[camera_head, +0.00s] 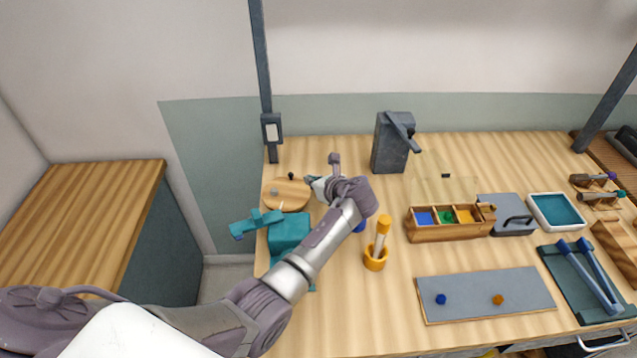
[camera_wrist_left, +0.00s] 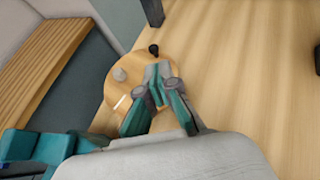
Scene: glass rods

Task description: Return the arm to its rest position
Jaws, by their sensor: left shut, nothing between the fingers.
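My left arm reaches in from the lower left over the table. My left gripper (camera_head: 318,184) is near the right edge of a round wooden board (camera_head: 287,193). In the left wrist view the left gripper (camera_wrist_left: 157,76) shows its teal fingers shut with nothing between them, over the round board (camera_wrist_left: 118,86). A small grey piece (camera_wrist_left: 120,74) and a dark knob (camera_wrist_left: 154,49) are on or beside the board. My right gripper is not in view.
A teal device (camera_head: 288,232) stands just left of my forearm. A yellow holder (camera_head: 375,260), a dark grey machine (camera_head: 391,145) and a wooden box with coloured compartments (camera_head: 449,231) are to the right. A grey mat (camera_head: 470,312) lies in front.

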